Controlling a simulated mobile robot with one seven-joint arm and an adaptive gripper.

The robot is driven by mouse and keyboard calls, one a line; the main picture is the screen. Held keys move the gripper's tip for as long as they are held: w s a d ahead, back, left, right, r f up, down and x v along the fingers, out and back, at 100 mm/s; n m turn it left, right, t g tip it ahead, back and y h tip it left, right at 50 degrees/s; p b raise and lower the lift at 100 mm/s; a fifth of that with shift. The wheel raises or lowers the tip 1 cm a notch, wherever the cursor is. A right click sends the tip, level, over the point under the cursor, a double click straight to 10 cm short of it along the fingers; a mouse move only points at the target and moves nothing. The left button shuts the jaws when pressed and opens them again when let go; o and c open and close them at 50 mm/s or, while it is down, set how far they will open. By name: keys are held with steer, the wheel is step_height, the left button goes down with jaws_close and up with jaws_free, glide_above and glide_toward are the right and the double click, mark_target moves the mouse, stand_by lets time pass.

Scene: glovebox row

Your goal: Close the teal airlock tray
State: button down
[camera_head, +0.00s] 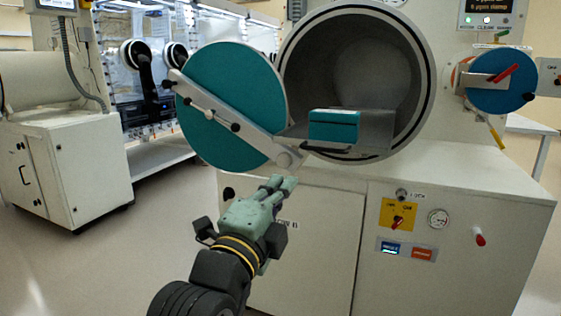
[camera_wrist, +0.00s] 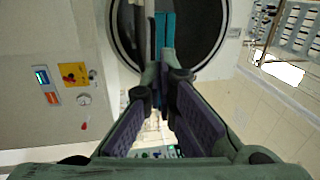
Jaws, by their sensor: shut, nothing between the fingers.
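The airlock tray (camera_head: 372,132) is a grey shelf sticking out of the round chamber mouth, with a dark handle (camera_head: 325,150) along its front edge. A teal box (camera_head: 333,125) rests on it; teal also shows in the chamber mouth in the wrist view (camera_wrist: 165,35). The round teal door (camera_head: 225,85) hangs swung open at the left of the chamber, with a grey bar across it. My gripper (camera_head: 287,182) is shut and empty, below and left of the tray handle, apart from it. In the wrist view its fingers (camera_wrist: 160,72) point towards the chamber mouth.
The open chamber (camera_head: 400,60) has a dark rim. A smaller blue port (camera_head: 500,80) with a red handle is at the right. A yellow switch panel (camera_head: 398,216) and gauge (camera_head: 438,219) are on the cabinet front. A white cabinet (camera_head: 70,150) stands at the left; floor between is clear.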

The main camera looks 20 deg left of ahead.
mark_target(310, 147)
steer(key=w+p, duration=0.1)
steer(key=w, duration=0.3)
steer(key=w+r+p, duration=0.1)
steer(key=w+p, duration=0.1)
steer(key=w, duration=0.3)
steer(key=w+r+p, duration=0.1)
steer(key=w+p, duration=0.1)
steer(key=w, duration=0.2)
steer(key=shift+w+d, duration=0.15)
steer(key=shift+w, duration=0.25)
